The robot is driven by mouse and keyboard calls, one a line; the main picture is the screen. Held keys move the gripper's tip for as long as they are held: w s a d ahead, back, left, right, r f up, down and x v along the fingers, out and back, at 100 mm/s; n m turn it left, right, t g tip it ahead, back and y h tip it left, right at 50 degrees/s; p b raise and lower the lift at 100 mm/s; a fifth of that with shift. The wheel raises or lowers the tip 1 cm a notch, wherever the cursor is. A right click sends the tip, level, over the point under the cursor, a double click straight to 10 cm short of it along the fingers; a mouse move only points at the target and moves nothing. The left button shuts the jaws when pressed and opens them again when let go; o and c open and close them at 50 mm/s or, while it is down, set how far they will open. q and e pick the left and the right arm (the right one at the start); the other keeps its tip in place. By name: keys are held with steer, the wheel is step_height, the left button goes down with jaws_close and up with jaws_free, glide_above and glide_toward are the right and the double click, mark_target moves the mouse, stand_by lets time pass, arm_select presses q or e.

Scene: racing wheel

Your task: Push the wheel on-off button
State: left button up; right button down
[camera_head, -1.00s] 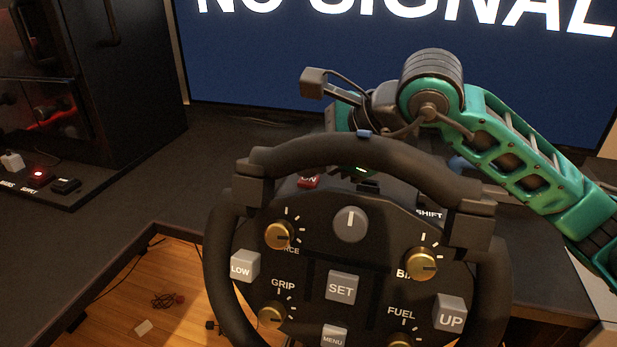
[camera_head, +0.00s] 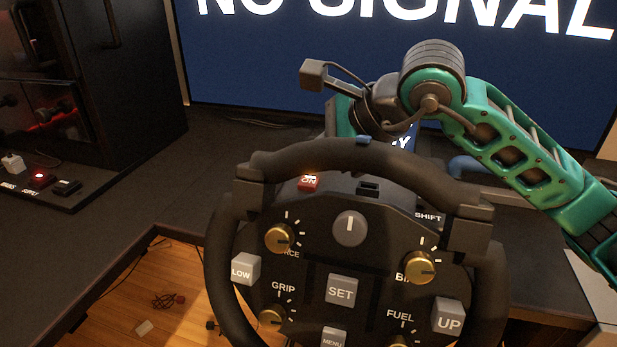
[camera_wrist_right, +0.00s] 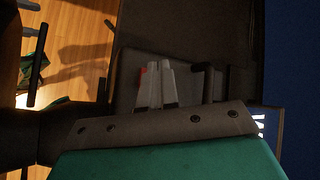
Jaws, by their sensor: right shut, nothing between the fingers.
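The black racing wheel (camera_head: 350,230) stands on the desk, facing me. Its red on-off button (camera_head: 309,182), marked ON, sits at the upper left of the face, just below the rim, and looks brightly lit. My right arm reaches in from the right and bends down behind the wheel's top rim; its fingers are hidden there in the head view. In the right wrist view my right gripper (camera_wrist_right: 156,68) is shut and empty, its two pale fingers side by side. A small red patch (camera_wrist_right: 142,74), likely the button, shows beside the fingertips; contact cannot be told. My left gripper is not in view.
A large screen (camera_head: 290,60) reading NO SIGNAL stands behind. Knobs and keys, including SET (camera_head: 341,290), crowd the wheel's face. A small switch panel with a red light (camera_head: 40,176) lies on the desk at left. The desk between is clear.

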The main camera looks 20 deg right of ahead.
mark_target(313, 184)
step_height(313, 184, up, 6)
steer(key=p, duration=0.3)
steer(key=shift+f, duration=0.2)
